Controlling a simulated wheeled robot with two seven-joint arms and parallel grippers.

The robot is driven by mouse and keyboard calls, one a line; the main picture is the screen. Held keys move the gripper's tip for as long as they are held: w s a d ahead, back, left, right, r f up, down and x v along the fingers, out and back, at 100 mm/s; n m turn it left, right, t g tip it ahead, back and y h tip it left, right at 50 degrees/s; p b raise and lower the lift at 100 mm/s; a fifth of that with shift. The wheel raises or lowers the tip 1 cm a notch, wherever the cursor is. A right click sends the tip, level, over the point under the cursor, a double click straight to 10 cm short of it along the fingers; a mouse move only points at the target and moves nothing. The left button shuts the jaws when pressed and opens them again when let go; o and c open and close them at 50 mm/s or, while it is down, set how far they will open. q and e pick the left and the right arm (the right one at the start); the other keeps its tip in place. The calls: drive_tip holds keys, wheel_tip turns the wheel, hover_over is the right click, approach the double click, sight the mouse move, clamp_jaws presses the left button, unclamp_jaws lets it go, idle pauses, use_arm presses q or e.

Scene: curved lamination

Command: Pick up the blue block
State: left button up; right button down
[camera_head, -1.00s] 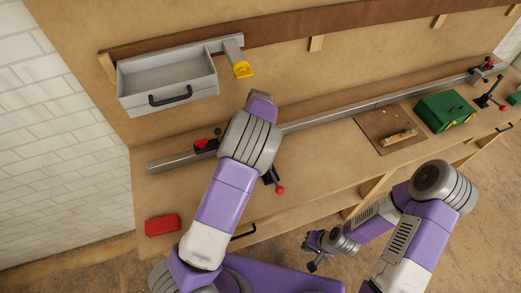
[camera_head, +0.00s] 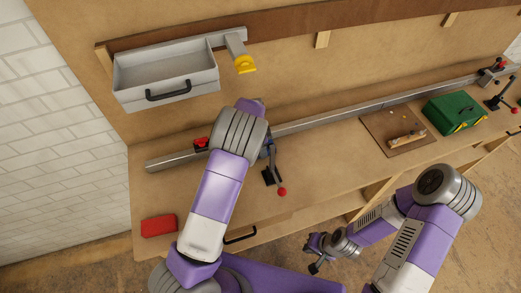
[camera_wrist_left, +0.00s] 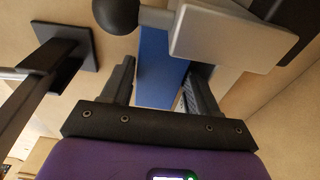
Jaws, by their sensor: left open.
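The blue block (camera_wrist_left: 155,65) stands out in the left wrist view, lying lengthwise between the fingers of my left gripper (camera_wrist_left: 160,88). The fingers are apart, one on each side of the block, and I see a gap at the left finger; contact at the right one is unclear. A grey metal piece and a dark round knob cover part of the block's far end. In the head view my left forearm hides the left gripper and most of the block. My right gripper (camera_head: 315,266) hangs low in front of the bench, small and dark; its jaw state is unclear.
A long grey rail (camera_head: 330,120) with red-knobbed clamps (camera_head: 272,178) runs along the bench. A red box (camera_head: 159,226) is at the front left, a green box (camera_head: 454,113) at the right. A grey drawer (camera_head: 165,78) hangs on the wall.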

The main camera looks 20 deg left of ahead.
use_arm(q)
drive_tip(key=shift+f, duration=0.1)
drive_tip(key=c, duration=0.8)
